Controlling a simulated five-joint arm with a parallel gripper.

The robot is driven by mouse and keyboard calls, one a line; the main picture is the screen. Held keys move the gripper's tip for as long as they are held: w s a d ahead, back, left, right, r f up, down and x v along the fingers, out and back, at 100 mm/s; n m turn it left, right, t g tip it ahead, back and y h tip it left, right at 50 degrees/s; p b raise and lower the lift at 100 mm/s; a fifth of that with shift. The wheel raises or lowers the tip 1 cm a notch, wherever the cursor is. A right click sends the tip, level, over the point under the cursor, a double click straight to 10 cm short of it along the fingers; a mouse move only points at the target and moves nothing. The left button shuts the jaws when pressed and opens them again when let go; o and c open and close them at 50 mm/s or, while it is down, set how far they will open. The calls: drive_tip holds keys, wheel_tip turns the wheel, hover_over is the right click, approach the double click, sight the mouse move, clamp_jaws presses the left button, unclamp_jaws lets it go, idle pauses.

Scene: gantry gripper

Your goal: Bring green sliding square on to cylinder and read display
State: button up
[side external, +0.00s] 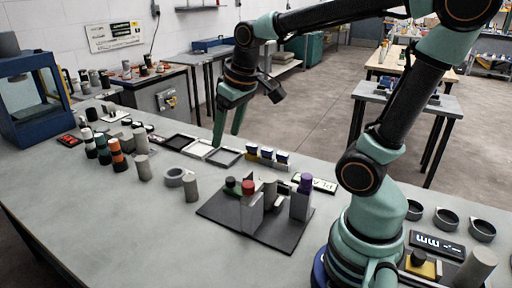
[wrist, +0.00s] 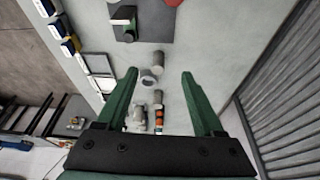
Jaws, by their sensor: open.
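My gripper (side external: 228,135) hangs over the bench in the side view, open and empty. In the wrist view its two green fingers (wrist: 160,76) stand wide apart, with bench between them. I cannot tell whether the green-topped piece is the sliding square. A grey cylinder (side external: 190,189) stands left of the plate, and another (side external: 475,268) at the right front. A black display (side external: 437,245) shows lit characters too small to read surely.
A grey ring (side external: 174,178) sits beside the left cylinder. Orange-banded and green-banded cylinders (side external: 117,156) stand farther left. Shallow trays (side external: 223,157) lie behind. Dark cups (side external: 446,219) and a yellow block (side external: 420,265) are at the right. The front left bench is clear.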

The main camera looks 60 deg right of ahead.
drive_tip(key=w+d+f+g, duration=0.2)
drive_tip(key=w+d+f, duration=0.1)
drive_tip(key=w+d, duration=0.15)
drive_tip(key=m+g, duration=0.1)
drive_tip(key=g, duration=0.1)
hover_over(230, 179)
wheel_tip(230, 179, down, 5)
wheel_tip(230, 179, down, 12)
drive_tip(key=shift+d+f, duration=0.1)
drive_tip(key=shift+f, duration=0.1)
clamp_jaws()
idle(1.2)
